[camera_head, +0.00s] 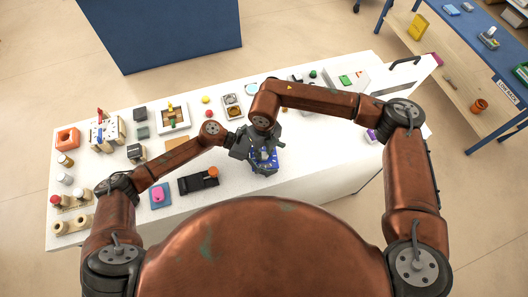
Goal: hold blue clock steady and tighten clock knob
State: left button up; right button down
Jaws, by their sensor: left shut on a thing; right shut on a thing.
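The blue clock (263,168) is near the middle of the white table, in front of where my two arms meet. Only part of its blue body shows; the grippers cover much of it. My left gripper (245,150) comes in from the left and is shut on the clock. My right gripper (268,152) reaches in from above and is shut at the clock's top. The clock knob is hidden by the grippers, so I cannot tell whether the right gripper holds the knob itself.
A black device with an orange knob (198,180) and a blue pad with a pink item (160,195) lie left of the clock. Wooden holders and blocks fill the table's left end.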

aim_at(264, 156)
pick_arm(q)
jog(key=shift+w+a+f, duration=0.1)
jog(key=shift+a+f, duration=0.15)
jog(key=shift+f, duration=0.15)
pick_arm(e)
jog(key=shift+r+m, duration=0.15)
jog(key=shift+m, duration=2.15)
pick_arm(q)
jog(key=shift+d, duration=0.1)
pick_arm(e)
jog(key=c, duration=2)
grip_release()
jog(key=shift+s, duration=0.1)
jog(key=shift+o, duration=0.2)
notch_tip(264, 156, up, 12)
